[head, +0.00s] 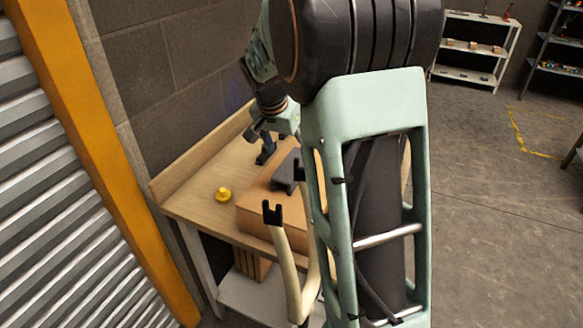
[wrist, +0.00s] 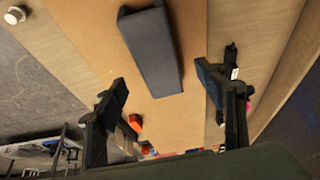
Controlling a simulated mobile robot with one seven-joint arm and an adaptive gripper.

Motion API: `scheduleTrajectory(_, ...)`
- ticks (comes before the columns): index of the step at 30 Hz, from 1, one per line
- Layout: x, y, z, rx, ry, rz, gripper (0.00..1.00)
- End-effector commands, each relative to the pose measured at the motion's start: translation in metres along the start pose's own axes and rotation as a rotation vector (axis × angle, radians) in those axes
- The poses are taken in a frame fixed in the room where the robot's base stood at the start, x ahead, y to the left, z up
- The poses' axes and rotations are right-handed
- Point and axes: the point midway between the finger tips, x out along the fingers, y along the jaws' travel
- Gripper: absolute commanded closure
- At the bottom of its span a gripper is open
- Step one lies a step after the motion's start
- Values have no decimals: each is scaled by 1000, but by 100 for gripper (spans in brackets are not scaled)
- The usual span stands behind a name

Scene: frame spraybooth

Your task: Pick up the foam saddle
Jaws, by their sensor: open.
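The dark grey block that looks like the foam saddle (head: 285,172) lies on top of a tan box on the workbench. In the wrist view the dark grey block (wrist: 150,48) lies lengthwise on the tan surface, ahead of and between my fingers. My gripper (wrist: 167,88) is open and empty, with one dark finger at each side and the block apart from both. In the head view my gripper (head: 265,150) hangs over the bench, just behind and left of the block. My arm hides the right part of the bench.
The tan box (head: 258,212) takes up much of the wooden workbench (head: 190,190). A small yellow object (head: 223,194) sits left of the box. A brick wall (head: 180,60) stands behind the bench. Shelves (head: 470,45) stand far right, beyond open floor (head: 475,200).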

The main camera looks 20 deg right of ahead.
Motion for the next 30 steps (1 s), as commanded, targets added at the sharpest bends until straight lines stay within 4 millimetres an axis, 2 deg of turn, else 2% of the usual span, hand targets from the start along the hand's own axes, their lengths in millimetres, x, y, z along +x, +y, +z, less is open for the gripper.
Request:
scheduleTrajectory(8,24,3,0,0,-2,2,36)
scheduleTrajectory(15,58,4,0,1,-2,0,36)
scheduleTrajectory(18,64,4,0,0,0,-1,36)
scheduleTrajectory(25,65,4,0,0,1,-2,36)
scheduleTrajectory(30,65,4,0,0,0,-2,55)
